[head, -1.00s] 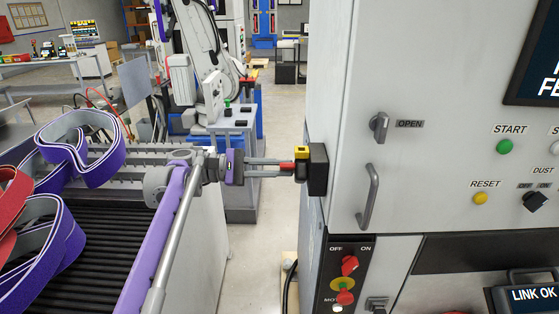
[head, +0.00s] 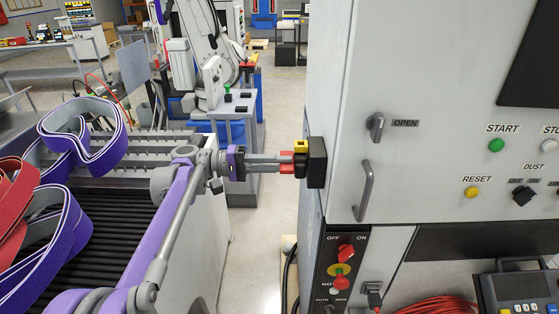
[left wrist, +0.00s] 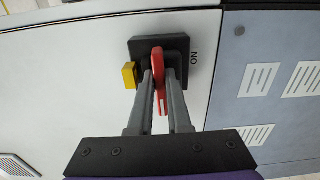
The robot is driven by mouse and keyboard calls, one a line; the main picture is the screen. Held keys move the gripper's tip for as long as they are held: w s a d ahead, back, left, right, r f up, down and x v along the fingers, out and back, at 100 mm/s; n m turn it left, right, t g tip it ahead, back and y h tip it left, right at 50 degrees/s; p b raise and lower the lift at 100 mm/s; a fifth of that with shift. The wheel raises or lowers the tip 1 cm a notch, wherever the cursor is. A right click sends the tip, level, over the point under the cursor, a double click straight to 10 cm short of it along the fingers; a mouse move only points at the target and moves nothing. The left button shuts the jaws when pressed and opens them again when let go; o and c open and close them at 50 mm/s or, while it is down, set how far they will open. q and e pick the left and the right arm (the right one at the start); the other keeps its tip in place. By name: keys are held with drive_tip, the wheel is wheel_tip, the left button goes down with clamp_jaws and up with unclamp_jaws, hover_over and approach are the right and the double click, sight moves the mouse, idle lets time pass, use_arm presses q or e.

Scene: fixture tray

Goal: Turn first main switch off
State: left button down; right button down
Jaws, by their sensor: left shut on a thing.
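The main switch is a black box (head: 317,162) on the left side of the grey cabinet, with a red handle (head: 286,168) and a yellow tab (head: 301,146). In the left wrist view the red handle (left wrist: 158,58) stands between the fingers in front of the black plate (left wrist: 180,45). An "ON" label shows sideways at the plate's right. The yellow tab (left wrist: 129,75) is at its left. My left gripper (head: 290,164) is shut on the red handle; it also shows in the left wrist view (left wrist: 160,85). My right gripper is out of view.
The cabinet front has an OPEN latch (head: 375,126), a door handle (head: 365,190), a green START button (head: 496,145) and a lower red OFF/ON knob (head: 346,252). A roller conveyor (head: 110,222) with purple and red belts lies left. A floor gap separates conveyor and cabinet.

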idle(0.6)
use_arm(q)
drive_tip(key=c, duration=0.9)
unclamp_jaws()
drive_tip(key=shift+o, duration=0.2)
drive_tip(key=shift+a, duration=0.1)
drive_tip(key=a, duration=1)
drive_tip(key=shift+a+b, duration=0.35)
drive_tip(key=shift+b, duration=0.05)
